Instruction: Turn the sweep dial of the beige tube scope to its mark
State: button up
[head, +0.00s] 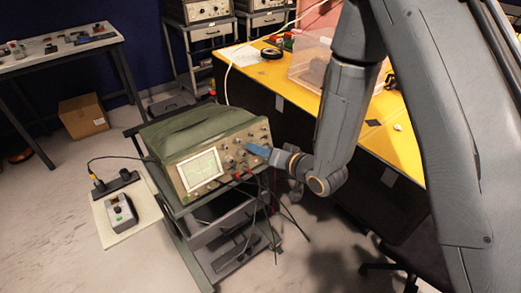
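The beige tube scope (228,141) stands on a cart, its front panel angled to the lower right. Its lit screen (201,170) is on the left of the panel. Several knobs (230,158) are right of the screen, too small to read any mark or pointer. My gripper (254,150) comes in from the right, with its blue tip at the right part of the panel among the knobs. I cannot tell whether it touches a knob, or whether its fingers are apart. The tip hides part of the panel, and I cannot make out which knob is the sweep dial.
Red plugs (242,175) and dark cables (268,200) hang from the panel's lower edge. The cart (227,222) has shelves below. A small box with buttons (121,212) sits on a pale side board. A yellow-topped bench (405,150) stands right, behind my arm.

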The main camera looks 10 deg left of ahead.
jog(key=b+v, duration=0.2)
jog(key=v, duration=0.6)
jog(key=shift+w, duration=0.1)
jog(key=w+d+m+g+h, duration=0.1)
jog(key=d+g+h, duration=0.1)
jog(key=d+h, duration=1.25)
jog(key=s+d+r+g+y, duration=0.1)
jog(key=s+d+r+g, duration=0.1)
jog(key=s+d, duration=0.3)
jog(key=s+d+r+m+g+y, duration=0.1)
jog(key=s+d+r+g+y, duration=0.1)
jog(key=s+d, duration=0.4)
jog(key=shift+s+d+r+m+g, duration=0.25)
jog(key=shift+s+r+m+g, duration=0.05)
jog(key=shift+s+r+g, duration=0.55)
jog(key=shift+f, duration=0.1)
